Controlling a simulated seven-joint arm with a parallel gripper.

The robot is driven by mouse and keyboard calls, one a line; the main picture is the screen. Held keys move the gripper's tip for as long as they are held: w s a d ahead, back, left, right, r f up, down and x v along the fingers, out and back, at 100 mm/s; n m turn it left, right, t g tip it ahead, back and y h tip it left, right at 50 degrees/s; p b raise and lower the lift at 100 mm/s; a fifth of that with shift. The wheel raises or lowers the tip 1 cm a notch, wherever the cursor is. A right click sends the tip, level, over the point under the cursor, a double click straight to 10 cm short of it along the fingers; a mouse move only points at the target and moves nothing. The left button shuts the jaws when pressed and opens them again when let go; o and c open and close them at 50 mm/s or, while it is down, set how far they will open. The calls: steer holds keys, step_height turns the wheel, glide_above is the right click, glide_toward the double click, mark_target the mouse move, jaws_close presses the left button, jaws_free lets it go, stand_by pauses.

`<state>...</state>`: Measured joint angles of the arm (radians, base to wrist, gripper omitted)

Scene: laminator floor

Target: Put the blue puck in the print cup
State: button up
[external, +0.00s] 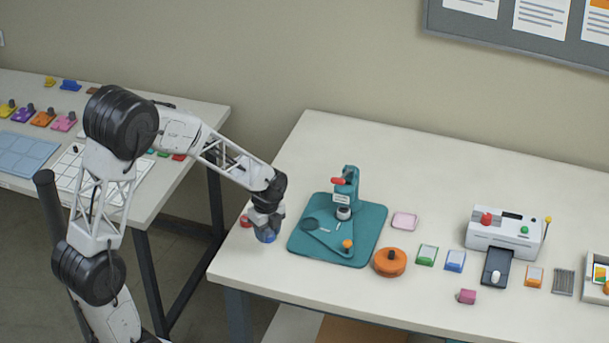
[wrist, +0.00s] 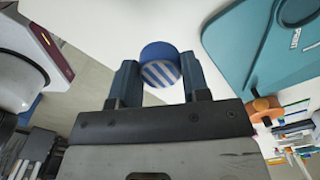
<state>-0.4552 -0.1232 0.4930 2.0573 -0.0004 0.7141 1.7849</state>
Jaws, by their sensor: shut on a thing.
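The blue puck (external: 266,236) is held at the tips of my gripper (external: 265,226), over the left end of the right-hand table. I cannot tell for sure which part is the print cup.
An orange disc with a dark knob (external: 389,263), several small coloured pieces and a white laminator (external: 503,236) stand to the right. The front left of the table is clear.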

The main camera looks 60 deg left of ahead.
steer(key=shift+w+d+r, duration=0.25)
steer(key=shift+w+d, duration=0.4)
steer(key=shift+w, duration=0.1)
glide_above(310, 224)
steer(key=shift+f, duration=0.7)
steer(key=shift+f, duration=1.8)
steer(key=shift+f, duration=0.15)
